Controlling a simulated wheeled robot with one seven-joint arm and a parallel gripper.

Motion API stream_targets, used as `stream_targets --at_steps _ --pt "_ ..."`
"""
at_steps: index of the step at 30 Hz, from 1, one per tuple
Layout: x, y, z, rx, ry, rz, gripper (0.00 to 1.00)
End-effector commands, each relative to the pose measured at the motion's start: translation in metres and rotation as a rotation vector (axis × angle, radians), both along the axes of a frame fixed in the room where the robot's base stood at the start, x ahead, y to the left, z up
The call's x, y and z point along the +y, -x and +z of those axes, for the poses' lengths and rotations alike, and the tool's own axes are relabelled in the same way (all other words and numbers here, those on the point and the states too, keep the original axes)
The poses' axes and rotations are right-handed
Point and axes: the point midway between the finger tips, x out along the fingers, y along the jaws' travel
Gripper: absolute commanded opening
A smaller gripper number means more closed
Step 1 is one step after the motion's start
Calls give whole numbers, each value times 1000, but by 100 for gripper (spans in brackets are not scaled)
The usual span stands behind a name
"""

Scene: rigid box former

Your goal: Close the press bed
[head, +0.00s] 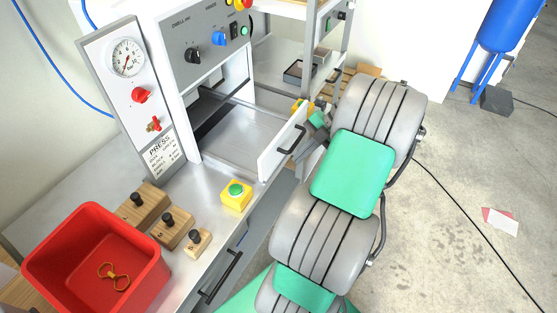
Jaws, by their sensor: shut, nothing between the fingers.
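The press bed (235,128) is a flat metal tray that extends out of the press (205,45) at the centre left. Its white front panel (270,158) carries a dark bar handle (293,139). My gripper (306,150) is just right of the handle, partly hidden by my grey and green arm. It is shut and holds nothing. I cannot tell whether its fingertips touch the handle or panel.
A yellow box with a green button (236,196) sits on the bench before the bed. Several wooden blocks with black knobs (170,229) and a red bin (95,262) stand at lower left. A gauge panel (125,100) rises left of the bed. Open floor lies right.

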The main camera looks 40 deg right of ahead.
Motion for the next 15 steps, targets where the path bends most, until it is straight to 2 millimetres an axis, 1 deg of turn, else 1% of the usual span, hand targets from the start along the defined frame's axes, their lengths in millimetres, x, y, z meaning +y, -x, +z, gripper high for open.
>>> stream_targets --at_steps 1,6,7,10,15 --pt "7 -4 -9 -1 -3 1 0" --pt "25 -15 -37 1 -2 -1 0" --pt "26 -21 -32 -1 1 0 0" --pt "31 -37 -32 1 0 -1 0" --pt "35 -50 -34 0 0 -4 0"
